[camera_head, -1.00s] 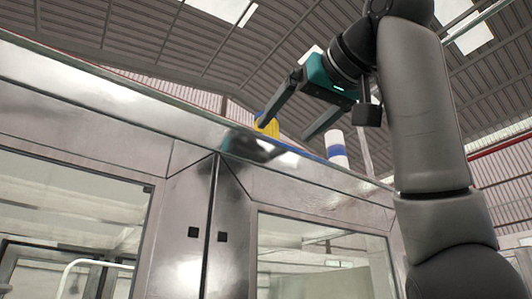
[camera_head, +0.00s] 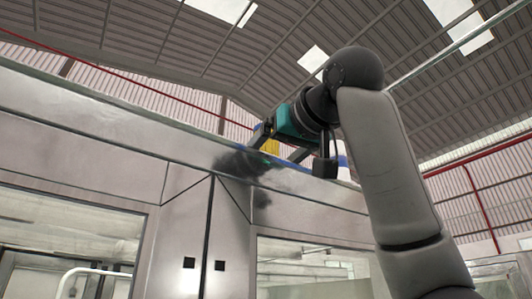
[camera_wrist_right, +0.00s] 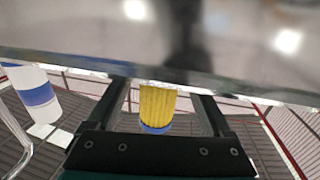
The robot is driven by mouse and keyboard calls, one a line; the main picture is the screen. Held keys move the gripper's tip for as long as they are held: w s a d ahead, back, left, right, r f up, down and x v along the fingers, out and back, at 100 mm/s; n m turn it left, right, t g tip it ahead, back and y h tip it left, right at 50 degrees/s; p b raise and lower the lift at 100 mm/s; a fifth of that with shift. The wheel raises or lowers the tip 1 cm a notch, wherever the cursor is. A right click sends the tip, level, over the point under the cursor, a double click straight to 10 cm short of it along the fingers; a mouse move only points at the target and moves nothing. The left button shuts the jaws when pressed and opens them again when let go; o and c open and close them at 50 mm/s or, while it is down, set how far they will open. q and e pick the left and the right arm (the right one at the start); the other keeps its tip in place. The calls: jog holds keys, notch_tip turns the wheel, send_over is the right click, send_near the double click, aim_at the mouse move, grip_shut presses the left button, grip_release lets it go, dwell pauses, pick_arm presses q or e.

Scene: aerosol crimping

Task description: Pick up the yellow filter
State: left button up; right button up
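The yellow filter (camera_head: 270,146) stands on the top edge of the metal machine, mostly hidden behind my right gripper in the head view. In the right wrist view the filter (camera_wrist_right: 157,103) is a ribbed yellow cylinder with a blue end. My right gripper (camera_head: 276,148) is at the top edge of the machine. In the right wrist view its two dark fingers (camera_wrist_right: 165,108) are apart, one on each side of the filter, with a visible gap on both sides. My left gripper is in neither view.
The metal machine (camera_head: 90,160) has a raised top edge close to my right gripper. A white cylinder with a blue band (camera_wrist_right: 36,92) stands beside the filter; only a bit of its blue shows (camera_head: 342,161) behind my gripper in the head view.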

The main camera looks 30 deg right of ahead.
grip_shut()
dwell(0.5)
jog(key=shift+r, duration=0.15)
